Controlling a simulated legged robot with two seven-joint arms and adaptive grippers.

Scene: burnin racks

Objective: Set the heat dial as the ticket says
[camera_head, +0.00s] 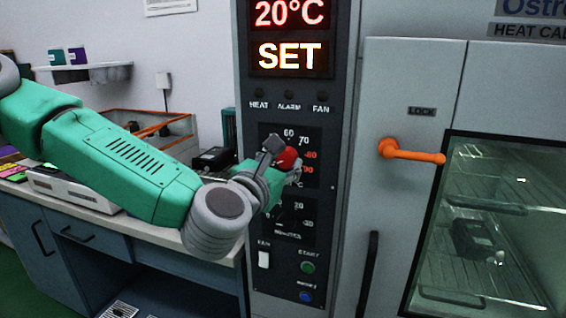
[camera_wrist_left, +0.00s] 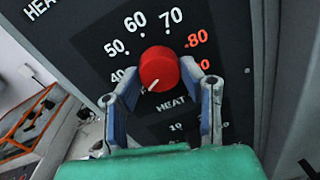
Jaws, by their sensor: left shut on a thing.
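The red heat dial (camera_head: 288,157) sits on the dark control panel, with a printed scale of 40 to 70 in white and 80 and 90 in red. My left gripper (camera_head: 281,154) is at the dial and hides part of it and the scale. In the left wrist view its two fingers (camera_wrist_left: 161,75) are shut on the red dial (camera_wrist_left: 159,66), one on each side. The dial's white pointer line is toward the lower left, below the 40. The display (camera_head: 288,35) above reads 20°C and SET. I cannot make out a ticket's text.
A timer dial scale (camera_head: 292,215), a white switch (camera_head: 264,260) and green (camera_head: 308,267) and blue (camera_head: 305,296) buttons are below. The cabinet door with an orange handle (camera_head: 412,152) is at right. A bench (camera_head: 150,245) stands left, under my arm.

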